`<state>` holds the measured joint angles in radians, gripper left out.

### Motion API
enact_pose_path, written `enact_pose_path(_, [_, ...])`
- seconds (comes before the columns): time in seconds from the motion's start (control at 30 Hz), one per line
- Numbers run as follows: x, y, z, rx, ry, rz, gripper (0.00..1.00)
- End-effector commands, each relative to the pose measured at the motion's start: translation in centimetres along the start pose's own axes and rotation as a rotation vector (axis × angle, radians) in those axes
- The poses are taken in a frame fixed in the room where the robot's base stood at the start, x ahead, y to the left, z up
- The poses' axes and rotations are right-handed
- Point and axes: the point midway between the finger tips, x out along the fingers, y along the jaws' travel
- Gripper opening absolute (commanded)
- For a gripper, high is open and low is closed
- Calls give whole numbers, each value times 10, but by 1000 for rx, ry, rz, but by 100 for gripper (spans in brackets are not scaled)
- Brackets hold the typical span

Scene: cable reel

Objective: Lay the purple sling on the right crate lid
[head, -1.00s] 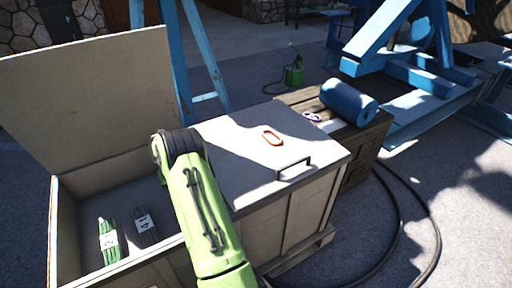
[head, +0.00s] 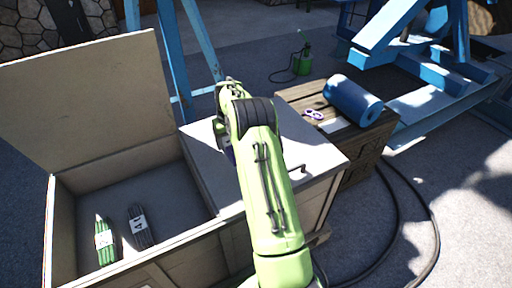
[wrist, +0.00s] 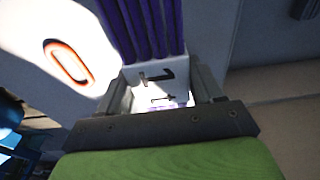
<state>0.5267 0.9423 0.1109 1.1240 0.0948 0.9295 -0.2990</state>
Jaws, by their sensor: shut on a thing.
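The purple sling (wrist: 146,28) is a bundle of parallel strands with a white label. My gripper (wrist: 166,88) is shut on it at the label in the wrist view. In the head view my green arm hides the gripper and most of the sling. The right crate lid (head: 309,152) is pale grey, flat and shut, with a dark handle at its front right. I cannot tell whether the sling touches the lid.
The crate's left half is open, its raised lid (head: 90,105) standing behind. A green bundle (head: 104,241) and a grey bundle (head: 140,226) lie inside. A dark wooden crate (head: 360,148) at right carries a blue roll (head: 352,100) and a small purple ring piece (head: 313,114). A black hose lies on the ground.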

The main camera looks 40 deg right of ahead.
Motion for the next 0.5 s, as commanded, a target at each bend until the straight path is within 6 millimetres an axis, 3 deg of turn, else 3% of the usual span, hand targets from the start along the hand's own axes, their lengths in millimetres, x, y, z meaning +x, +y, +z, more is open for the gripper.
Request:
enact_pose_path(0.03, [16,1,3,2,-3,-1,24])
enact_pose_path(0.3, [68,2,11,5,-2,0,24])
enact_pose_path(0.5, [74,2,11,4,2,2,24])
